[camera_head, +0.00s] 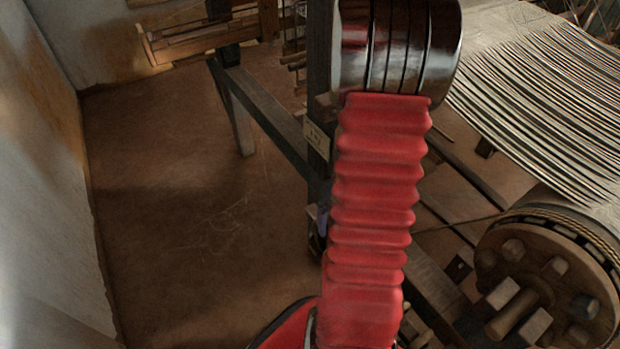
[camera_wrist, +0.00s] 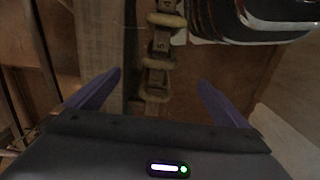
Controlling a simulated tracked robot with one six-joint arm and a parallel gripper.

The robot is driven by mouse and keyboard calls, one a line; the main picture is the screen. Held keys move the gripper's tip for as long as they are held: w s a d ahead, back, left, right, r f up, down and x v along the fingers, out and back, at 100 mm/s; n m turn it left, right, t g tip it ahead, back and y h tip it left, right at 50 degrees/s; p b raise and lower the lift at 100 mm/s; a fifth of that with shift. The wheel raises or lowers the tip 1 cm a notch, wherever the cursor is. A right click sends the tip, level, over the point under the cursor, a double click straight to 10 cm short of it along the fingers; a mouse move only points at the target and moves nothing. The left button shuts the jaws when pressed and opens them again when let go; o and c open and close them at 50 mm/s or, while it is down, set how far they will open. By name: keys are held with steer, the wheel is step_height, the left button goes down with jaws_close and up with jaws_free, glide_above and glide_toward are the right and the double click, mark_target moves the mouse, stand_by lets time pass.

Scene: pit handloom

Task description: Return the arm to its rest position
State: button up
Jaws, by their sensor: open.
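My gripper (camera_wrist: 160,78) shows in the wrist view with its two purple fingers spread apart. No object is held between them. Beyond the fingers hangs a strip of small marked blocks (camera_wrist: 160,43) with pale rope-like loops, next to a wooden post (camera_wrist: 102,40). I cannot tell how far the strip is from the fingertips. In the head view my red sleeved arm stands across the middle and hides what is behind it. A small purple bit shows at its left edge, perhaps a finger.
A dark loom post (camera_head: 318,60) with a small tag (camera_head: 316,138) stands close left of my arm. Warp threads (camera_head: 545,90) stretch at upper right, above a large wooden beam end (camera_head: 540,285) with pegs. Bare floor (camera_head: 200,220) lies left, up to a pale wall (camera_head: 40,180).

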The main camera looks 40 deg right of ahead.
stand_by(0.3)
steer(key=w+a+r+n+t, duration=0.2)
steer(key=a+r+t, duration=0.3)
steer(key=a+r, duration=2.4)
steer(key=shift+w+a+r+n+t, duration=0.2)
steer(key=shift+w+a+n+t, duration=0.15)
steer(key=shift+a, duration=0.6)
steer(key=shift+c, duration=0.4)
steer(key=shift+c, duration=1.1)
steer(key=shift+c, duration=0.7)
